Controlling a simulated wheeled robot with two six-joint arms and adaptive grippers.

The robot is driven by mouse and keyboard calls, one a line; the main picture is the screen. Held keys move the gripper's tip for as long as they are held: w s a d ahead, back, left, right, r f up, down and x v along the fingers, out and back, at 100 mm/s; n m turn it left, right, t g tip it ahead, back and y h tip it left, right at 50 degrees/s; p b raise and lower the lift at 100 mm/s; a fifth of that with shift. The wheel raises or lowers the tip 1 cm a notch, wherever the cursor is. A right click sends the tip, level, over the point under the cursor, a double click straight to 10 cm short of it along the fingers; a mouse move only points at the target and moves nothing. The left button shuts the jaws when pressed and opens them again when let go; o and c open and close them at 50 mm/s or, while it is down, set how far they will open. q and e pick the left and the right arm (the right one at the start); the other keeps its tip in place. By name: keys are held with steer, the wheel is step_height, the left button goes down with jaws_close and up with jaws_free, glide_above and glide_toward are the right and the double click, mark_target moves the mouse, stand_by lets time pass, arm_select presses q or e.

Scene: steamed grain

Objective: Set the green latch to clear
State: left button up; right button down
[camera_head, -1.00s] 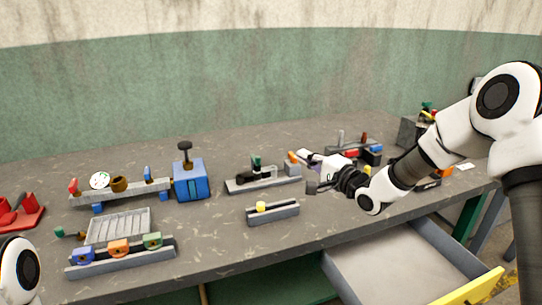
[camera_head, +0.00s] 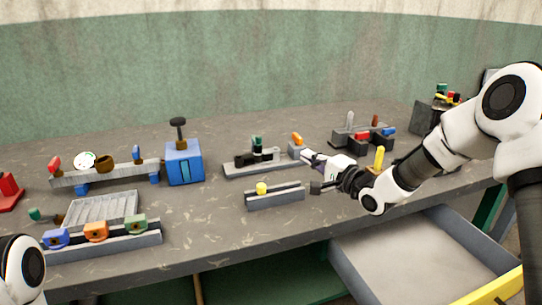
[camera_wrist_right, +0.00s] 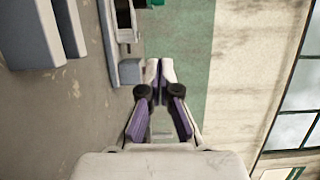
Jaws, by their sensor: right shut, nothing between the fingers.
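The green latch (camera_head: 135,223) is the rightmost of three coloured pieces on a grey rail (camera_head: 100,247) at the front left of the bench. An orange latch (camera_head: 95,231) and a blue latch (camera_head: 55,238) sit to its left. The marks for its setting are too small to read. My right gripper (camera_head: 312,168) is shut and empty, over the middle of the bench, far to the right of the rail. Its closed fingertips show in the right wrist view (camera_wrist_right: 160,72). My left gripper is outside the views.
A ribbed grey plate (camera_head: 102,208) lies behind the rail. A blue box (camera_head: 184,164) with a black knob stands behind. A small block with a yellow knob (camera_head: 262,189) and a long fixture with a green-topped piece (camera_head: 256,143) are near my right gripper. An open drawer (camera_head: 420,255) juts out at the front right.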

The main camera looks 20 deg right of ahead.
steer(key=shift+r, duration=0.1)
steer(key=x, duration=1)
steer(key=shift+w+a, duration=0.1)
steer(key=shift+a, duration=0.05)
steer(key=shift+w+a, duration=0.3)
steer(key=shift+a, duration=0.3)
steer(key=shift+w+a, duration=0.25)
steer(key=shift+a, duration=0.4)
steer(key=shift+w+a, duration=0.15)
steer(key=shift+a, duration=0.35)
